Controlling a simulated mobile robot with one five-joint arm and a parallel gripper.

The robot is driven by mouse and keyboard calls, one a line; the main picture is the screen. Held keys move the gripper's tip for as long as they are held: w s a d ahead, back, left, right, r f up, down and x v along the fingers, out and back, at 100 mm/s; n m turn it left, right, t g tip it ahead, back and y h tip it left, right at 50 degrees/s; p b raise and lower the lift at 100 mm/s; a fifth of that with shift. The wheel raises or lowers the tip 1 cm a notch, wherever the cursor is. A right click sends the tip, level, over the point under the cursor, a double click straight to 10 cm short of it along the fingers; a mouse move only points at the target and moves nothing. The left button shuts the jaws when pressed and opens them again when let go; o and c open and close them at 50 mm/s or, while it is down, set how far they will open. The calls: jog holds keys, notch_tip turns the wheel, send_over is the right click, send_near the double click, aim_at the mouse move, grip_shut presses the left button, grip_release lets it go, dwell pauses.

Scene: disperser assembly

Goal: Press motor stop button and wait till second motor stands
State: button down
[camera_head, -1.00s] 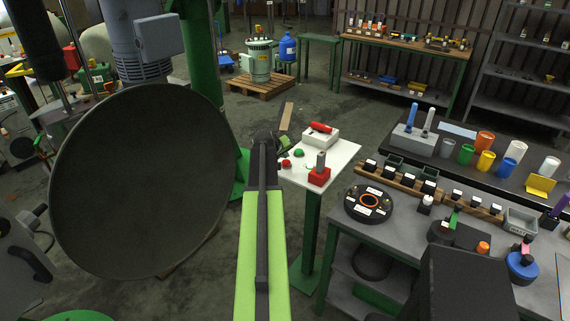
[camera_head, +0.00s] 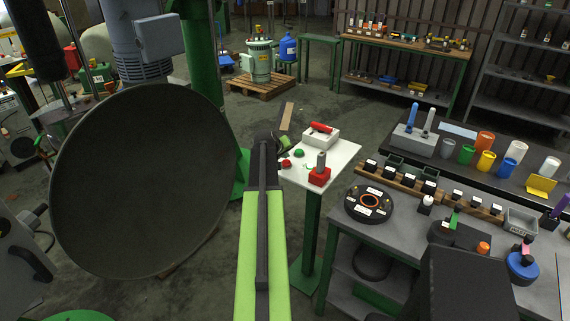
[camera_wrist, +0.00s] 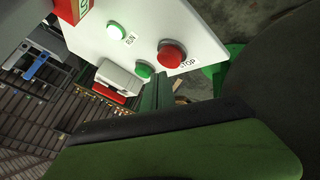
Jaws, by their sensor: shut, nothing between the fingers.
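The red STOP button (camera_wrist: 172,54) sits on a white panel (camera_wrist: 85,38), beside its "STOP" label. It also shows as a small red knob in the head view (camera_head: 286,163). A lit green button (camera_wrist: 116,28) labelled "RUN" and another green button (camera_wrist: 145,70) are on the same panel. My gripper (camera_head: 287,146) is shut and empty at the panel's left edge, near the buttons. I cannot tell whether it touches any of them. A grey-blue motor (camera_head: 145,45) hangs at upper left. I cannot tell whether it is turning.
A large dark disc (camera_head: 140,180) stands left of my arm. The panel also holds a red block (camera_head: 319,177) and a white box with a red top (camera_head: 321,135). A crowded workbench (camera_head: 400,225) is at right. Another motor (camera_head: 260,62) stands on a pallet behind.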

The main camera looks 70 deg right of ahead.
aim_at(285, 163)
jog(key=shift+s+f+b, duration=0.1)
jog(key=shift+f+b, duration=0.35)
jog(key=shift+f+b, duration=0.85)
dwell(1.0)
jog(key=shift+r, duration=0.15)
jog(key=shift+r+p, duration=1.15)
jog(key=shift+p, duration=0.15)
notch_tip(285, 163, up, 5)
jog(key=p, duration=0.5)
jog(key=shift+r, duration=0.1)
